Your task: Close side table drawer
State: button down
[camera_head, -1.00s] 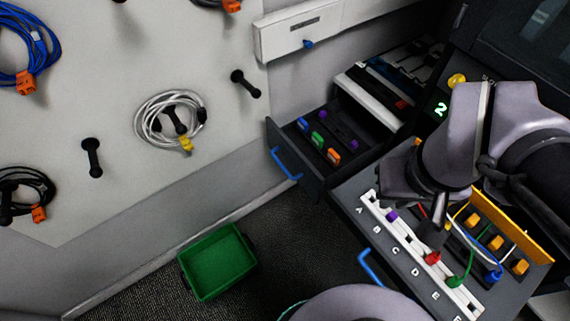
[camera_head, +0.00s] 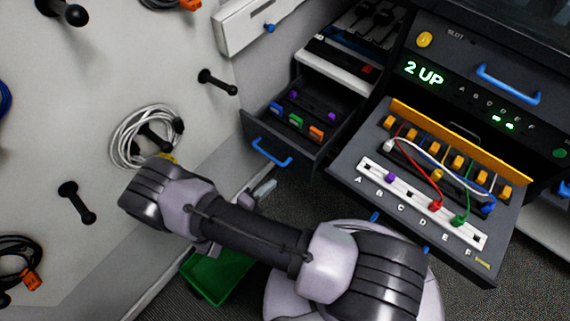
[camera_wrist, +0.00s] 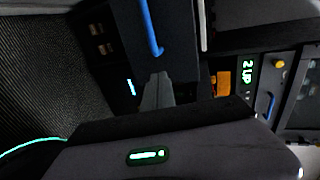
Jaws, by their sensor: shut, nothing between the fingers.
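The side table drawer (camera_head: 312,148) is a dark drawer at centre, pulled out from its cabinet. A blue bar handle (camera_head: 270,153) is on its front, and small coloured plugs lie inside. My gripper (camera_head: 264,188) is shut and empty, in front of and below the drawer front, apart from the handle in the head view. In the wrist view my narrow fingertips (camera_wrist: 157,80) point towards the dark drawer front, with the blue handle (camera_wrist: 150,28) just beyond them. Whether the fingertips touch the front cannot be told.
A dark panel (camera_head: 350,195) with a white lettered strip, plugs and cables juts out at right, under a console showing "2 UP" (camera_head: 424,74). A green bin (camera_head: 225,278) stands on the floor, partly behind my arm. Cables hang from wall pegs (camera_head: 218,82) at left.

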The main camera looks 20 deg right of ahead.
jog(key=b, duration=0.2)
send_near(295, 161)
jog(key=x, duration=0.5)
jog(key=shift+d+f, duration=0.1)
jog(key=shift+d, duration=0.2)
jog(key=shift+w+d, duration=0.3)
jog(key=shift+d, duration=0.05)
jog(key=shift+w, duration=0.1)
